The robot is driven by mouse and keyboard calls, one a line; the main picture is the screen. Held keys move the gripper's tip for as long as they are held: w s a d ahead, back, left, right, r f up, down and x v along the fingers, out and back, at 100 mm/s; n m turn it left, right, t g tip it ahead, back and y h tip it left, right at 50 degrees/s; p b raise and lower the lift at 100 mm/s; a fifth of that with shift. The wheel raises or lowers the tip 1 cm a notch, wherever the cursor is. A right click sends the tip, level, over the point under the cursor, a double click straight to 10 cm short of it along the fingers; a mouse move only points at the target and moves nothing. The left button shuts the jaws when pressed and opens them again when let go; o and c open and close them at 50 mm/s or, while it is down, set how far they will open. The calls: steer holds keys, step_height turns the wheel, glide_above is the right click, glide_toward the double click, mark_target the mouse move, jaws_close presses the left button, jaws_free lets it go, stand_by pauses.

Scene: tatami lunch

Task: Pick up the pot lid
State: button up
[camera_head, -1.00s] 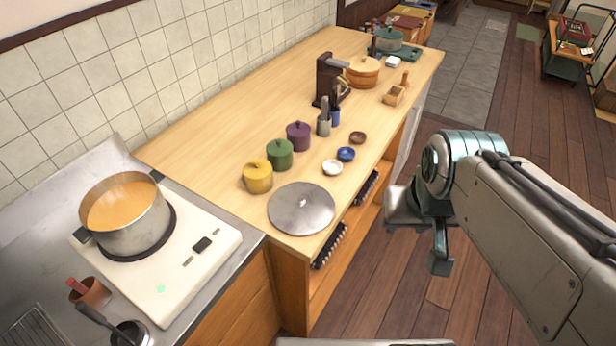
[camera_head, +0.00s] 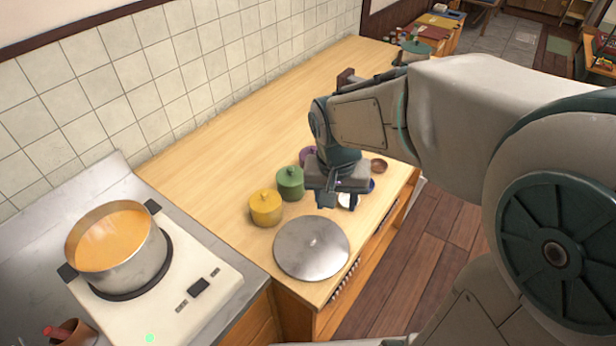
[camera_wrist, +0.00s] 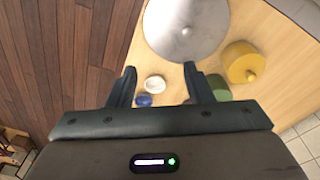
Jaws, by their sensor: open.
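The pot lid (camera_head: 312,248) is a flat round grey metal disc with a small knob in the middle. It lies on the wooden counter near its front edge, and in the wrist view the lid (camera_wrist: 186,27) is at the top, beyond my fingers. My gripper (camera_head: 338,200) is over the counter behind the lid, near the small bowls, apart from the lid. In the wrist view my gripper (camera_wrist: 160,84) has its two fingers spread with nothing held between them. The lid is uncovered in both views.
A yellow pot (camera_head: 266,208) and a green pot (camera_head: 290,184) stand beside the lid. A purple pot (camera_head: 308,156) is partly hidden by my gripper. A white bowl (camera_wrist: 155,84) and a blue bowl (camera_wrist: 144,100) sit close to my fingers. A soup pot (camera_head: 140,262) stands on the cooker.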

steer(key=w+a+f+m+g, duration=0.1)
steer(key=w+a+f, duration=0.2)
steer(key=a+f, duration=0.15)
glide_above(311, 239)
steer(key=shift+y, duration=0.4)
steer(key=f, duration=0.8)
steer(key=shift+s+a, duration=0.2)
steer(key=shift+s, duration=0.05)
steer(key=shift+w+d+f, duration=0.15)
steer(key=shift+f, duration=1.2)
steer(key=shift+w+d+f, duration=0.1)
steer(key=shift+f, duration=1.25)
jaws_close()
